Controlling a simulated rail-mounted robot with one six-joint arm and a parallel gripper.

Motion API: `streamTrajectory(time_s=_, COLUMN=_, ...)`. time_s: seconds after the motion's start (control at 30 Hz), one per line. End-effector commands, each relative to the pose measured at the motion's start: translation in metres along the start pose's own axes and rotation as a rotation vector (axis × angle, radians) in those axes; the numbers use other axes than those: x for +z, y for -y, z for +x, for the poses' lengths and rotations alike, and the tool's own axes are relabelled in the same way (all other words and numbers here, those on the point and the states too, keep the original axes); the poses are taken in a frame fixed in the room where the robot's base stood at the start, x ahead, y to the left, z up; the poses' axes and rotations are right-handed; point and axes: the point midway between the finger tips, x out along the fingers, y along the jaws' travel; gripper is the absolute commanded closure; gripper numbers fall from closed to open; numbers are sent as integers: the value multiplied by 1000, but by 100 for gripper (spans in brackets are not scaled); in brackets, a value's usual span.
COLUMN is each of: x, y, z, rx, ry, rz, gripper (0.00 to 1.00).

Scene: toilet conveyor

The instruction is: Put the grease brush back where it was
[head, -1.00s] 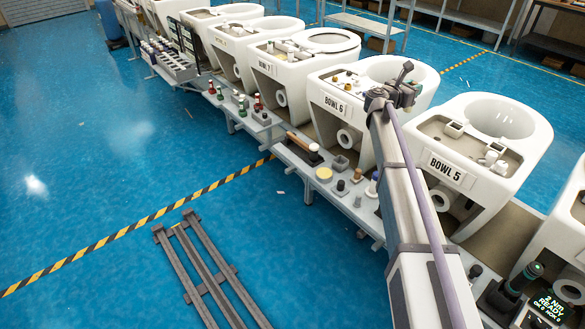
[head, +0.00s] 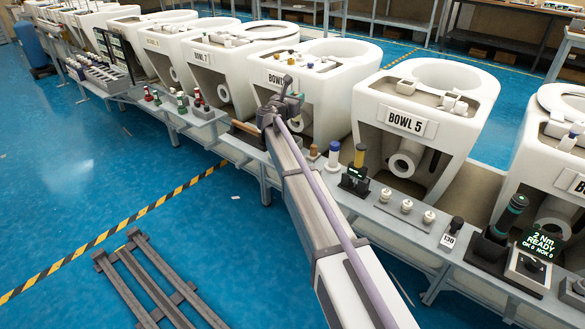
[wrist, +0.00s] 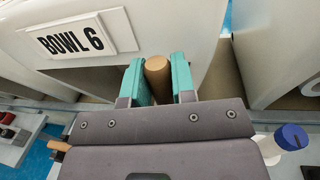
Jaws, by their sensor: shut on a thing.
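My gripper (wrist: 157,82) is shut on a tan, round-ended wooden handle (wrist: 157,66), which appears to be the grease brush's. The handle stands between two teal fingers; the brush's lower end is hidden. In the head view my gripper (head: 284,92) is in front of the bowl 6 unit (head: 318,95), near its label, above the shelf (head: 380,205). The brush cannot be made out there. The bowl 6 label (wrist: 87,34) is at upper left in the wrist view. The brush's resting place cannot be told from these frames.
Another wooden handle (wrist: 58,147) shows at lower left. Several bowls line the conveyor, including bowl 5 (head: 440,105).

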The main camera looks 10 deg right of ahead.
Motion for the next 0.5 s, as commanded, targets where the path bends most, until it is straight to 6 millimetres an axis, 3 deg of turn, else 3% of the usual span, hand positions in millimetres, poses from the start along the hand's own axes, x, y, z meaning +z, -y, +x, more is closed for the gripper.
streamTrajectory(time_s=0.03, x=-25, y=-3, z=1, rx=10, ry=0, rz=0, gripper=99)
streamTrajectory(time_s=0.3, x=-31, y=-12, z=2, rx=49, ry=0, rz=0, gripper=99)
streamTrajectory(time_s=0.37, x=-41, y=-12, z=2, rx=49, ry=0, rz=0, gripper=99)
streamTrajectory(time_s=0.5, x=-78, y=-12, z=3, rx=49, ry=0, rz=0, gripper=99)
